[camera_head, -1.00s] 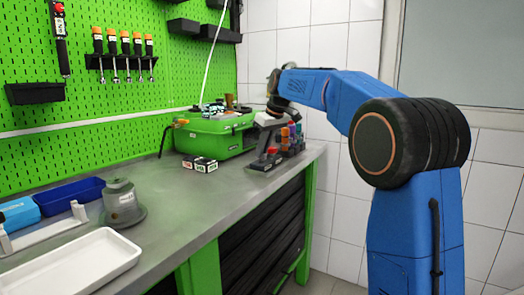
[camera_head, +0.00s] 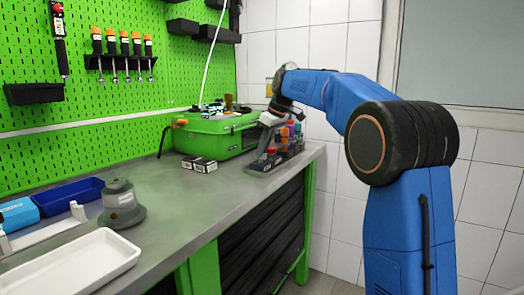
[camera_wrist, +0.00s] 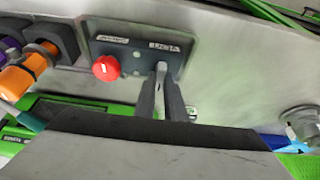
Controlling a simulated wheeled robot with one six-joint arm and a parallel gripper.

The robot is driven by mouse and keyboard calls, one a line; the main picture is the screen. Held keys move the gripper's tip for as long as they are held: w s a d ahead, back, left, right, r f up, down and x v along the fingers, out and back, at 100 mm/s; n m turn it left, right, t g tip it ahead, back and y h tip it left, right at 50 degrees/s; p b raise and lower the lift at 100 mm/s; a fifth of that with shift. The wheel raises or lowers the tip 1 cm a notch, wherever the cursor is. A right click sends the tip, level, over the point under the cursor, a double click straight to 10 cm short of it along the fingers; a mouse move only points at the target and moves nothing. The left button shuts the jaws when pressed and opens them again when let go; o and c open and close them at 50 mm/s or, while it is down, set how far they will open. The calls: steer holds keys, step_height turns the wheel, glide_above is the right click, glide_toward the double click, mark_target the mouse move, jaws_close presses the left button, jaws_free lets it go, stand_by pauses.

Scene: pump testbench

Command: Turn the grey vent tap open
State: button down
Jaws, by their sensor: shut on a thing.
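The grey vent tap (camera_wrist: 161,68) shows in the wrist view as a narrow light-grey lever on a dark panel (camera_wrist: 135,35) with two white labels. My gripper (camera_wrist: 164,82) has its two dark fingers closed around this lever from the near side. The fingers hide the lower part of the tap. In the head view my gripper (camera_head: 266,140) is at the far end of the bench, over the small test unit (camera_head: 262,163). The tap itself is too small to make out there.
A red knob (camera_wrist: 106,68) sits just left of the tap, and an orange-handled fitting (camera_wrist: 24,70) is further left. A green case (camera_head: 210,138) stands left of the unit. Small boxes (camera_head: 199,164) lie in front of it.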

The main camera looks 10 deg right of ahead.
steer(key=c, duration=1.8)
jaws_free()
steer(key=v, duration=1.7)
steer(key=shift+s+d+r, duration=0.1)
steer(key=shift+s+r, duration=0.05)
